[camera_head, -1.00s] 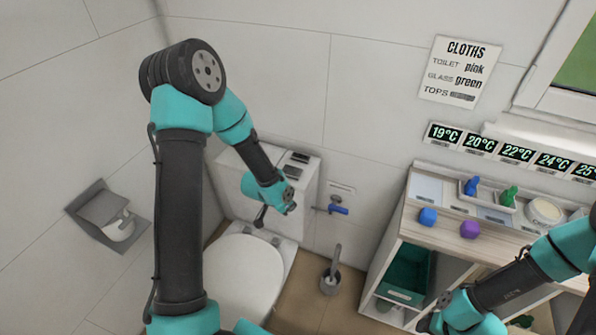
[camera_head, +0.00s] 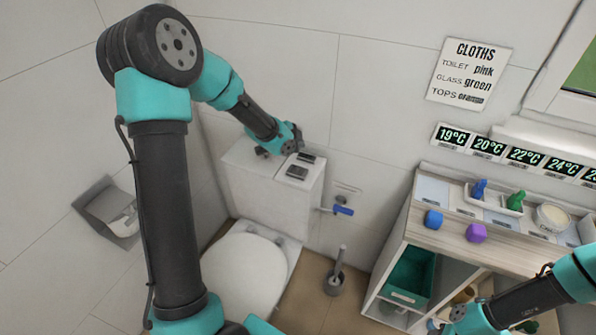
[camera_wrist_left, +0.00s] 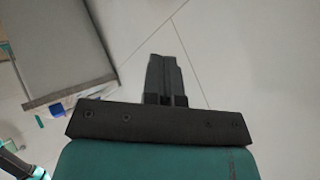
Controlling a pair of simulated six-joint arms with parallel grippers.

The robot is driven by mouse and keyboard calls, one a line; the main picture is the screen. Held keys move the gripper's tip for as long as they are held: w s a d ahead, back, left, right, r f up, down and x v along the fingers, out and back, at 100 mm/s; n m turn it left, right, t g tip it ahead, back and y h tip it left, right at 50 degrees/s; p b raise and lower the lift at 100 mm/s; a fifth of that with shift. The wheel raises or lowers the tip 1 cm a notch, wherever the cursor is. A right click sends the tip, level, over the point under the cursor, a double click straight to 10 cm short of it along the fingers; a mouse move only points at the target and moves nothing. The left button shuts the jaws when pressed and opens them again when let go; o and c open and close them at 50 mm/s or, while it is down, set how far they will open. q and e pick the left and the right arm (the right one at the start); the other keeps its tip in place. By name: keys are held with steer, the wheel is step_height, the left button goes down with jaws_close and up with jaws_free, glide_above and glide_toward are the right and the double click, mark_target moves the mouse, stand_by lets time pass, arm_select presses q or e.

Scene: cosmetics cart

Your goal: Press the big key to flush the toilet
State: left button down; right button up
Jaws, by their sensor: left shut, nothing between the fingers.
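The white toilet (camera_head: 245,270) stands against the back wall, its lid down. On top of its cistern (camera_head: 270,205) is a flush plate with two dark keys. The nearer key (camera_head: 297,173) looks larger; the farther one (camera_head: 306,158) looks smaller.
A blue-handled valve (camera_head: 343,210) sticks out from the wall right of the cistern. A toilet brush (camera_head: 335,280) stands on the floor. A wooden cart (camera_head: 405,240) with blue and purple blocks stands at the right. A paper holder (camera_head: 108,212) is on the left wall.

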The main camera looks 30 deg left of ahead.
arm_select(q)
steer(key=shift+f, duration=0.2)
glide_toward(302, 169)
steer(key=shift+w+d+f, duration=0.3)
steer(key=shift+w+f, duration=0.15)
steer(key=shift+w, duration=0.35)
steer(key=shift+w+d+f, duration=0.3)
steer(key=shift+w+f, duration=0.2)
steer(key=shift+w, duration=0.3)
steer(key=shift+w+d+f, duration=0.3)
steer(key=shift+w+f, duration=0.15)
steer(key=shift+w, duration=0.35)
steer(key=shift+f, duration=0.4)
steer(key=shift+f, duration=0.9)
stand_by(1.5)
steer(key=shift+r, duration=1.35)
steer(key=shift+r, duration=2.5)
